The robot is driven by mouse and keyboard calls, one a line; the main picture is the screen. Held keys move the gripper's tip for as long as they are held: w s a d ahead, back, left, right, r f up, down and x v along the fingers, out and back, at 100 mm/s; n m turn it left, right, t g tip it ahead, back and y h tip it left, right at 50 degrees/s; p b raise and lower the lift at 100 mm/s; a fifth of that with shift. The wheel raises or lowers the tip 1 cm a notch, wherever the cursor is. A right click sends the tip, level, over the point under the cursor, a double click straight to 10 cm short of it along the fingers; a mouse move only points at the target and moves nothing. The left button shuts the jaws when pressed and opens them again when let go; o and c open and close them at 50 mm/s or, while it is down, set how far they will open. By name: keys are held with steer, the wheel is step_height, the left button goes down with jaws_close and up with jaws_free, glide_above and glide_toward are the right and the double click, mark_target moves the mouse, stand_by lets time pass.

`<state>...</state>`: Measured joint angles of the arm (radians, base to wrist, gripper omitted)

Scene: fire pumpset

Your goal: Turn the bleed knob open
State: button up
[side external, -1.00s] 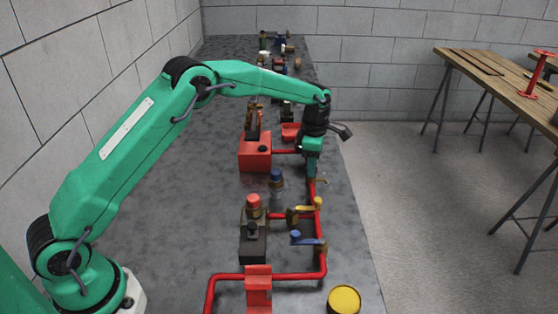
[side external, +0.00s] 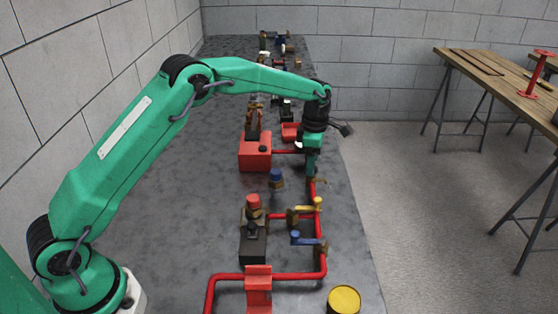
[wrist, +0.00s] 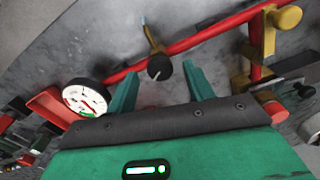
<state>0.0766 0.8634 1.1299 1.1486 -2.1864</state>
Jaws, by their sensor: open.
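In the wrist view a small black round knob (wrist: 159,68) sits on a thin brass stem beside the red pipe; I take it to be the bleed knob. The fingers of my gripper (wrist: 160,74) are open, one on each side of the knob, with visible gaps between. The picture does not show clearly whether the knob is at fingertip depth. In the side view my gripper (side external: 311,173) points down over the red pipe on the right of the bench, and the knob itself cannot be made out there.
A white-faced gauge (wrist: 86,98) lies left of my fingers. Red pipe (wrist: 205,36) runs behind the knob. Yellow-handled (side external: 303,210) and blue-handled (side external: 302,239) valves stand nearer the camera. A red box (side external: 255,152) is left of my gripper. The bench's left side is bare.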

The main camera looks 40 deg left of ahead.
step_height(320, 180, up, 7)
steer(key=shift+f, duration=0.1)
stand_by(0.3)
steer(key=shift+s, duration=0.1)
steer(key=s+a+r+m+t, duration=0.3)
steer(key=s+r+m, duration=0.9)
steer(key=s+r, duration=0.45)
steer(key=s+f+m+t, duration=0.1)
steer(key=s+f+m, duration=0.2)
steer(key=s+m, duration=0.3)
steer(key=s+a+f+m+t, duration=0.1)
steer(key=s+f+m, duration=0.2)
steer(key=s, duration=1.1)
steer(key=m, duration=0.3)
steer(key=shift+s+a+t, duration=0.3)
steer(key=shift+s, duration=0.05)
